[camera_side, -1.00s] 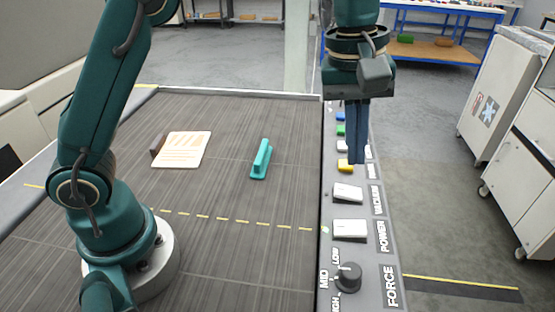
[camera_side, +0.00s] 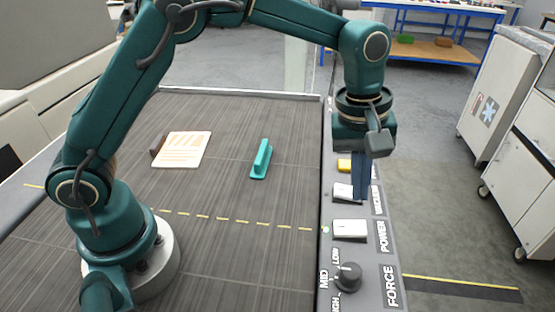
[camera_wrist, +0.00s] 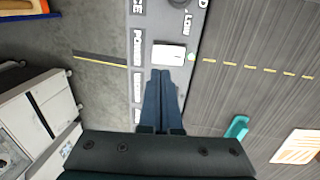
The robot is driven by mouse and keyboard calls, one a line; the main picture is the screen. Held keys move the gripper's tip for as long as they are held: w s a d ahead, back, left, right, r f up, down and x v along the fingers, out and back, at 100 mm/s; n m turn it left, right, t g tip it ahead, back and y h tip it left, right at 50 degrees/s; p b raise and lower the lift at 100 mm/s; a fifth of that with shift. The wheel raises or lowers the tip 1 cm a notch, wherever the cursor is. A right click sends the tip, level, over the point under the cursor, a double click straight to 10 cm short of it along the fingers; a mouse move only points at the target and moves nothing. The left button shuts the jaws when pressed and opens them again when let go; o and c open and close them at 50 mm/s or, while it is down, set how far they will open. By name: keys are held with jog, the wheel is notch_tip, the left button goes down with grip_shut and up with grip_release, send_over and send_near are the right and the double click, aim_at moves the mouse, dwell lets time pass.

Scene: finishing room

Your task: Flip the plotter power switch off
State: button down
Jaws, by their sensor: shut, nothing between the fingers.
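The power switch is a white rocker (camera_side: 350,230) on the grey control panel, beside the printed POWER label (camera_side: 381,237). In the wrist view the same white rocker (camera_wrist: 169,54) lies just beyond my fingertips, with a small greenish light at its edge. My gripper (camera_side: 361,196) is shut and empty, its blue fingers pointing down over the vacuum switch (camera_side: 344,191), which they partly hide. In the wrist view my gripper (camera_wrist: 165,72) appears close to the power rocker; I cannot tell any contact.
The black force knob (camera_side: 347,276) sits nearer the camera on the panel. A yellow button (camera_side: 344,166) is farther back. On the dark bed lie a teal handle (camera_side: 261,159) and a printed sheet (camera_side: 181,149). Cabinets (camera_side: 508,150) stand to the right.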

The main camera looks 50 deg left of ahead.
aim_at(358, 225)
jog(key=f, duration=0.6)
jog(key=shift+w+d+f, duration=0.25)
jog(key=shift+w+d, duration=0.1)
jog(key=shift+d, duration=0.05)
jog(key=shift+f, duration=0.2)
jog(key=shift+s+a+r, duration=0.2)
jog(key=shift+s+a, duration=0.3)
jog(key=shift+a, duration=0.05)
notch_tip(358, 225, up, 14)
jog(key=s+a, duration=0.1)
jog(key=shift+s+a, duration=0.25)
dwell(0.4)
jog(key=shift+f, duration=0.1)
